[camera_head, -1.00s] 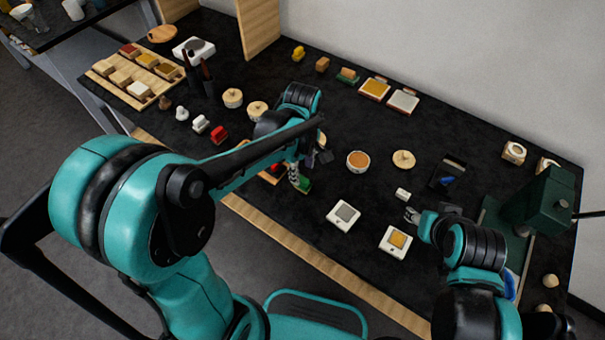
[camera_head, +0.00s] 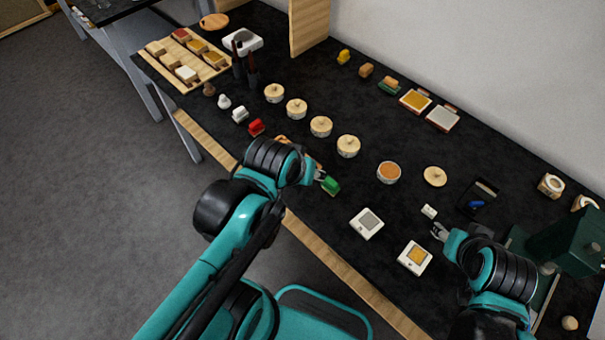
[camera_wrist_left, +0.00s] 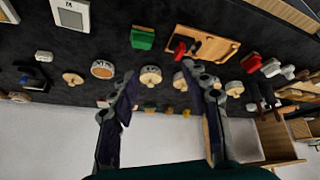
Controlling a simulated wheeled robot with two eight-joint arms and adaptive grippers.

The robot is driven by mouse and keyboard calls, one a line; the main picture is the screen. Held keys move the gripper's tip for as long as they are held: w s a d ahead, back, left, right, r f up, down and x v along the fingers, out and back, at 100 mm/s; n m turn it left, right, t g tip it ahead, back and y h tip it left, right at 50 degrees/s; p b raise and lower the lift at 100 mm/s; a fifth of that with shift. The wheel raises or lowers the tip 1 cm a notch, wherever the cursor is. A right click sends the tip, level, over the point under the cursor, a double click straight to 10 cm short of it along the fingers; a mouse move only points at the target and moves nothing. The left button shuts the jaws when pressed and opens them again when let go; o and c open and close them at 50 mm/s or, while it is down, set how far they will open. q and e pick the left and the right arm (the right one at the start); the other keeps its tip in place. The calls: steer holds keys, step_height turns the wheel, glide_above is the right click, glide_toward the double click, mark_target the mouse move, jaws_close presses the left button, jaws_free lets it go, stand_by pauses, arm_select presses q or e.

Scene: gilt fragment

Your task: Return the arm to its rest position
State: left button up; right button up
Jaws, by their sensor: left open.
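My left arm comes in from the lower left of the head view. Its gripper (camera_head: 318,176) is over the table's front edge, beside a green block (camera_head: 330,186). In the left wrist view the left gripper (camera_wrist_left: 160,74) has its two fingers spread wide, with nothing held between them. The green block (camera_wrist_left: 142,38) lies beyond the fingers, apart from them. My right gripper (camera_head: 438,231) is low over the table at the right, near a small white block (camera_head: 429,211). Its finger gap is too small to make out.
The black table (camera_head: 340,210) holds several round wooden-lidded pots (camera_head: 321,126), an orange-filled bowl (camera_head: 388,172) and two white square devices (camera_head: 367,223). A wooden tray (camera_wrist_left: 218,48) with a red item is partly hidden by my left arm in the head view. A dark green machine (camera_head: 570,240) stands right.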

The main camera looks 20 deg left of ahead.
arm_select(q)
steer(key=shift+s+a+f+m+t, duration=0.1)
steer(key=shift+s+a+m+t, duration=0.15)
steer(key=shift+s+m+t, duration=0.5)
steer(key=shift+w+f+g, duration=0.15)
steer(key=shift+w+g, duration=0.1)
steer(key=shift+f+b, duration=0.5)
steer(key=shift+b, duration=0.15)
